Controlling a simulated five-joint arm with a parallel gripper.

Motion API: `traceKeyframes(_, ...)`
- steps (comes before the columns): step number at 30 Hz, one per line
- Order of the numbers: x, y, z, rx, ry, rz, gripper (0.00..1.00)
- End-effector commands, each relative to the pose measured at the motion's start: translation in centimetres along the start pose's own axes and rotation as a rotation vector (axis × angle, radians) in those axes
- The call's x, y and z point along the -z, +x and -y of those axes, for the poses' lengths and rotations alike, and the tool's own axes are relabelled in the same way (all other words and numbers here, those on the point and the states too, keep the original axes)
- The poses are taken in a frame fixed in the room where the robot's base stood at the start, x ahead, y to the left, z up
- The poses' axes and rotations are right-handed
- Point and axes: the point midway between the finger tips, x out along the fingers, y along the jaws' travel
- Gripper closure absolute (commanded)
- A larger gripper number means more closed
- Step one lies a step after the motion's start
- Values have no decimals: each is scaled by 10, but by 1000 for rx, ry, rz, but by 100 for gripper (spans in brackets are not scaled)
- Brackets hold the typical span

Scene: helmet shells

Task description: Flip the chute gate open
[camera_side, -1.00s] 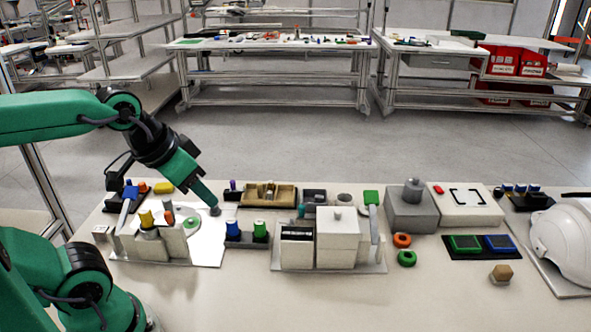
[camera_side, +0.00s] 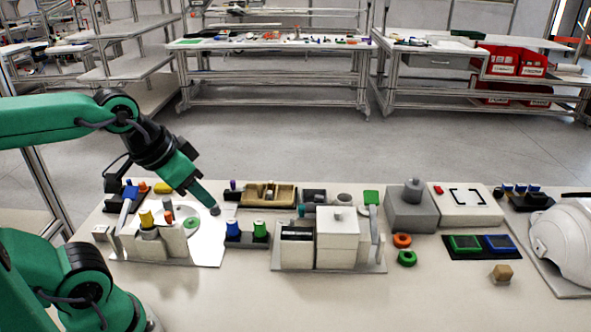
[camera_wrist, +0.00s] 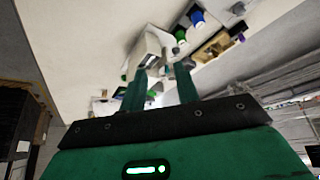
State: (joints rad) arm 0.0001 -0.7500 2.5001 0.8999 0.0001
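I cannot tell for certain which part is the chute gate. A white block fixture on the right (camera_side: 338,240) has an upright lever with a green top (camera_side: 371,197) at its right side. A left fixture (camera_side: 172,243) on a white plate carries a blue-topped lever (camera_side: 130,192) and a yellow knob (camera_side: 147,219). My gripper (camera_side: 214,211) is low above the plate's right edge, between the two fixtures and apart from the right one. In the wrist view my gripper (camera_wrist: 161,78) has its fingers apart with nothing held between them.
A blue cylinder (camera_side: 233,229) and a green cylinder (camera_side: 260,230) stand just right of my gripper. A wooden tray (camera_side: 268,194) lies behind them. Orange (camera_side: 402,240) and green (camera_side: 407,258) rings lie right of the right fixture. The table's front is mostly clear.

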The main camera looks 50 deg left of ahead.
Motion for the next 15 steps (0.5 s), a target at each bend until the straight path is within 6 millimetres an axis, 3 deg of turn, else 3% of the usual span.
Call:
traceKeyframes(1,0,0,0,0,0,0,79)
traceKeyframes(4,2,0,0,0,-1,1,99)
traceKeyframes(15,30,5,0,0,-17,21,100)
